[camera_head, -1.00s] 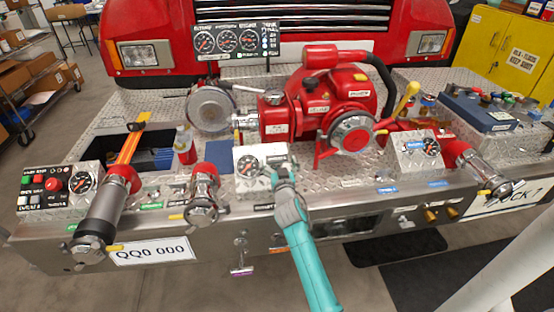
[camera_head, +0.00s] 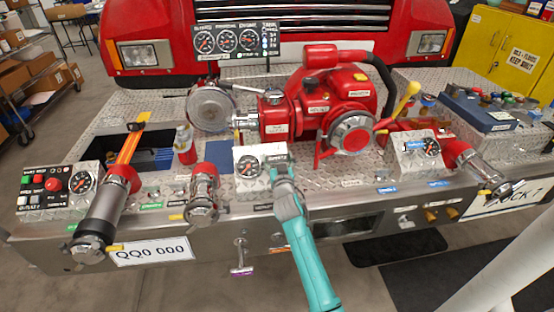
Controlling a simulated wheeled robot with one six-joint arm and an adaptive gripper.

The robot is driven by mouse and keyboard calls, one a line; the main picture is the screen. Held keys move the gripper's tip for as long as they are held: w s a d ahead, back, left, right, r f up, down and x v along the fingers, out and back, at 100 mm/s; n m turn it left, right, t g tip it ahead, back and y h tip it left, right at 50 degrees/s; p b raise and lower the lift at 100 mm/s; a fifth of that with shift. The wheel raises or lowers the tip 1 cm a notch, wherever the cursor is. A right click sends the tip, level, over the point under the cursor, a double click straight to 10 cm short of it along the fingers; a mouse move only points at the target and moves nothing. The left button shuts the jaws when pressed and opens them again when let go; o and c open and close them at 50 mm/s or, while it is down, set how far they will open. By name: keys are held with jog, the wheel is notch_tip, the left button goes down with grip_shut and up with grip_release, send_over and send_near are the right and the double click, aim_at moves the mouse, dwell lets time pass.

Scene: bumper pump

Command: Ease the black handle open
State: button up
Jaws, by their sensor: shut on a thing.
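My gripper (camera_head: 279,163) is at the end of the teal arm, at the right side of the small silver gauge box (camera_head: 247,180) at the middle of the bumper deck. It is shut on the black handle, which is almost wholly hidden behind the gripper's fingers. How far the handle is turned cannot be told from this view.
The red pump (camera_head: 340,95) stands behind the gripper. Capped hose outlets stand to the left (camera_head: 203,190) and the right (camera_head: 482,165). A control box (camera_head: 58,190) is at far left. A purple-tipped T-handle (camera_head: 241,258) hangs below the bumper edge.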

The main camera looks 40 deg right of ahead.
jog(key=shift+s+a+r, duration=0.15)
jog(key=shift+s+r, duration=0.1)
jog(key=shift+r, duration=0.25)
jog(key=shift+s+a+r, duration=0.15)
jog(key=shift+s+r, duration=0.1)
jog(key=shift+r, duration=0.25)
jog(key=o, duration=1.5)
jog(key=shift+o, duration=0.2)
jog(key=v, duration=1.2)
dwell(1.3)
